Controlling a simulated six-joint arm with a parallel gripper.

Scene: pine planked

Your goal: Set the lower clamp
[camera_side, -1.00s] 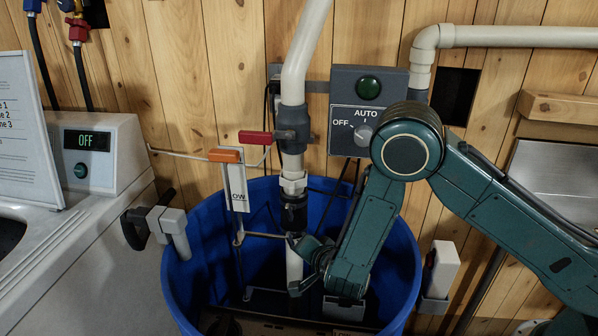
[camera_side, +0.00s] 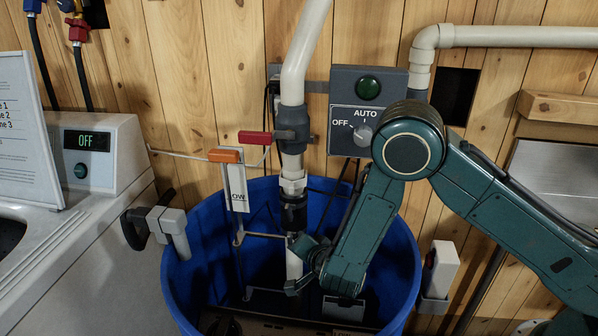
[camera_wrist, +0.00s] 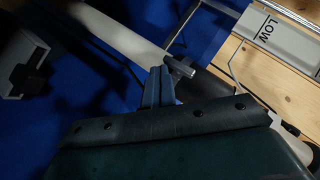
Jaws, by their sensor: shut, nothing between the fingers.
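A white vertical pipe (camera_side: 293,266) runs down into a blue tub (camera_side: 205,262). A black rubber coupling (camera_side: 293,214) wraps the pipe at the tub's rim height, and it also shows in the wrist view (camera_wrist: 205,84). A small grey clamp screw (camera_wrist: 180,66) sticks out at the coupling's end in the wrist view. My gripper (camera_side: 298,241) is inside the tub beside the pipe, just below the coupling. In the wrist view, its fingers (camera_wrist: 158,80) are shut and empty, with the tips close beside the screw. I cannot tell whether they touch it.
An orange-handled lever (camera_side: 224,156) and a red-handled valve (camera_side: 256,137) are above the tub. A grey control box (camera_side: 345,130) with an AUTO/OFF knob is behind my arm. A LOW tag (camera_side: 238,188) hangs left of the pipe, and it is at upper right in the wrist view (camera_wrist: 268,36).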

